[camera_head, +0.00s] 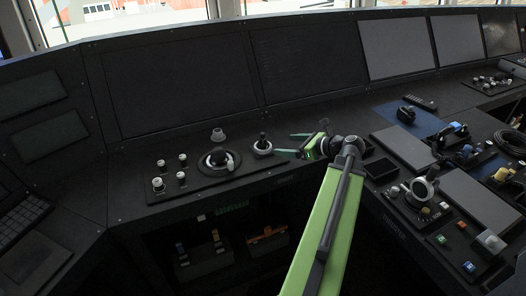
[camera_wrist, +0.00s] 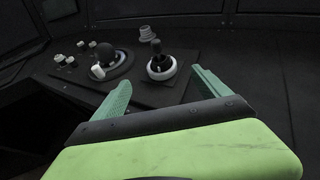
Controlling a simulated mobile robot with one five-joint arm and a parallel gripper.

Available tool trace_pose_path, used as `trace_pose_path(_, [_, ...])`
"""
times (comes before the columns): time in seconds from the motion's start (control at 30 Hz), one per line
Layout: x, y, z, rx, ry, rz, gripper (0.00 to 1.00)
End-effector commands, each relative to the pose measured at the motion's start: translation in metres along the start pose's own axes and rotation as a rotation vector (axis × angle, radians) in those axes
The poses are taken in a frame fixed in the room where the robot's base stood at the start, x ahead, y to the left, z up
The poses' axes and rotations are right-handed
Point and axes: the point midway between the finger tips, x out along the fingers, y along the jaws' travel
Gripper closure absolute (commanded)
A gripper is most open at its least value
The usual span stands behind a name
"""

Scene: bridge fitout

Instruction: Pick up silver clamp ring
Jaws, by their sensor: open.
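A small grey, stepped round piece (camera_head: 217,135), which looks like the silver clamp ring, sits on the dark console behind the joysticks. It also shows in the wrist view (camera_wrist: 148,32), beyond the small joystick. That small black joystick (camera_head: 263,139) stands inside a pale ring-shaped base (camera_head: 262,148); in the wrist view the pale base (camera_wrist: 161,70) lies just ahead of the fingertips, between their lines. My gripper (camera_head: 288,144) is open and empty, its green fingers pointing left towards this joystick from its right. I cannot tell whether the fingers touch the console.
A larger joystick (camera_head: 218,159) and several pale knobs (camera_head: 158,184) stand left of the small joystick. Dark screens (camera_head: 180,85) rise behind. The right console holds a small dark tray (camera_head: 380,168), a blue mat (camera_head: 408,121) and several controls. An open shelf lies below.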

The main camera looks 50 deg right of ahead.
Motion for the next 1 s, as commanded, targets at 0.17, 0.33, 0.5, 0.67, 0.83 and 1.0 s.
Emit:
trace_pose_path(0.17, [0.048, -0.001, -0.005, -0.001, 0.001, 0.003, 0.14])
trace_pose_path(0.33, [0.073, -0.001, -0.003, -0.001, 0.001, 0.001, 0.14])
trace_pose_path(0.5, [0.077, -0.001, -0.001, 0.0, 0.0, -0.001, 0.14])
trace_pose_path(0.67, [0.09, -0.001, -0.004, -0.001, 0.001, 0.001, 0.14])
trace_pose_path(0.83, [0.121, -0.002, -0.006, -0.002, 0.0, 0.002, 0.14])
trace_pose_path(1.0, [0.129, -0.002, -0.003, 0.0, 0.0, -0.001, 0.14])
